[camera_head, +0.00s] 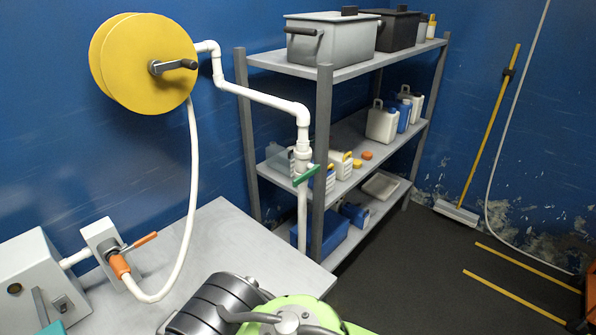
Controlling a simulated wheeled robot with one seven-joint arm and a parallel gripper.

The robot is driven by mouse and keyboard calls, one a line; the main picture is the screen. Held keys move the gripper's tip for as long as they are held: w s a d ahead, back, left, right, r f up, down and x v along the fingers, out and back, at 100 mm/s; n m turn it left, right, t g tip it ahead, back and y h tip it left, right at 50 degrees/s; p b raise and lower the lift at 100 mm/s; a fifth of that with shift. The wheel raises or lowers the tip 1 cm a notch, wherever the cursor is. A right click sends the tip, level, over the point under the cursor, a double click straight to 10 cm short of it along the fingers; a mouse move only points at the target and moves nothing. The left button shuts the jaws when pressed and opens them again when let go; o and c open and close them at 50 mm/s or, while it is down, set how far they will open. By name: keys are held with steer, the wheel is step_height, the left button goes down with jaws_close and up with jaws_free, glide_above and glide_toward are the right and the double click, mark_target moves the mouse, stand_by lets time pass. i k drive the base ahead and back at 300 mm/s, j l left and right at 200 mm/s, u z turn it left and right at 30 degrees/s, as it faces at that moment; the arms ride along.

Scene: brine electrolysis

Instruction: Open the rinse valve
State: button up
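Two valve-like fittings show in the head view, and I cannot tell by any label which is the rinse valve. One is a valve with a green lever handle (306,174) on the vertical white pipe (302,215) by the shelf's front post; the lever lies across the pipe, slightly tilted. The other has an orange lever (146,239) on a grey box at the lower left, with an orange coupling (119,266) joined to a white hose. Dark grey and green parts of my arm show at the bottom edge. My gripper's fingertips are not visible, and nothing of mine touches either handle.
A yellow hose reel (144,64) with a dark crank is on the blue wall. The grey table (235,235) is mostly clear. A grey shelf rack (324,140) holds bins, jugs and bottles. A yellow-handled broom (494,130) leans right.

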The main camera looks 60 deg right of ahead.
mark_target(315, 169)
steer(key=z, duration=2.2)
